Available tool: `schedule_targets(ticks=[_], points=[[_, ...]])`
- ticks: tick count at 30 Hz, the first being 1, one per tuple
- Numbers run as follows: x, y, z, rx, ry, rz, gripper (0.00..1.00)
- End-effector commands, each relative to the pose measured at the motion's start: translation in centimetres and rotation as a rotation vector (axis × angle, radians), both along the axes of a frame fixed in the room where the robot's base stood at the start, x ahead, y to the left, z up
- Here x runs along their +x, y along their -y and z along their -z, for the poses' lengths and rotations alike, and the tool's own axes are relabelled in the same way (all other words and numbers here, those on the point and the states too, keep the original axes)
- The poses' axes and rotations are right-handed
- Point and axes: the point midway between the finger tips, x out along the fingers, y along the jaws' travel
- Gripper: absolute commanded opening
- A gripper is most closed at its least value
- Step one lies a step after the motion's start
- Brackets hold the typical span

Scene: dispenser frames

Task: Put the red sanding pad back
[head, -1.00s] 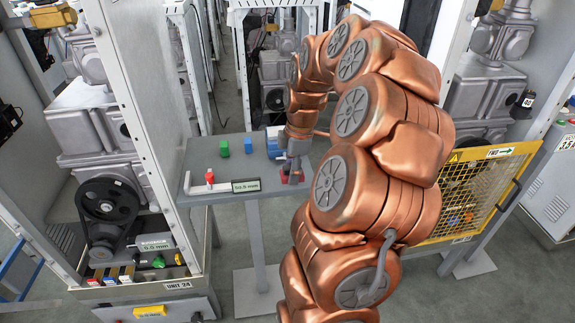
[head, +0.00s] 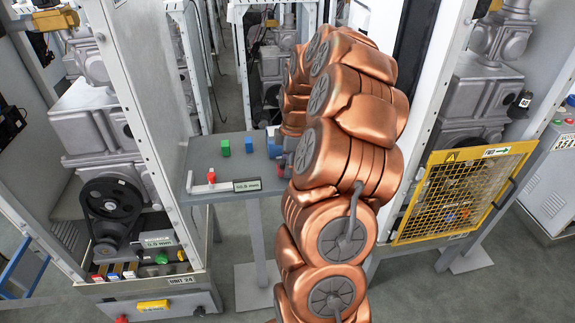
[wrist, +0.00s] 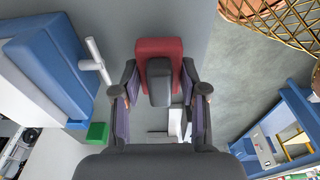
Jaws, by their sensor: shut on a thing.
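The red sanding pad (wrist: 160,48) is at the top middle of the wrist view, with a dark grey block-like part (wrist: 160,85) below it in the picture. My gripper (wrist: 159,80) has a finger on each side of this part and is shut on the pad. A blue and white dispenser-like stack (head: 274,143) stands at the table's right end, partly behind my arm. It seems to be the large blue and white shape (wrist: 50,70) left of the gripper in the wrist view.
A yellow mesh guard (head: 460,195) stands right of my arm. Machine cabinets flank the table.

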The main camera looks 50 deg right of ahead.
Motion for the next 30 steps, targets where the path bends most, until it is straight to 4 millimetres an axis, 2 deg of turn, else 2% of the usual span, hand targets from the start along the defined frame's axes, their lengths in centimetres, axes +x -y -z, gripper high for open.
schedule_targets(ticks=[4, 16, 17, 18, 24, 30], points=[[-0.1, -0.1, 1.1, 0.003, -0.004, 0.000, 0.10], [0.0, 0.0, 1.7, 0.000, 0.000, 0.001, 0.10], [0.0, 0.0, 1.6, 0.000, 0.000, 0.001, 0.45], [0.0, 0.0, 1.5, 0.000, 0.000, 0.001, 0.49], [0.0, 0.0, 1.5, -0.001, 0.001, 0.001, 0.68], [0.0, 0.0, 1.5, 0.000, 0.000, 0.001, 0.68]])
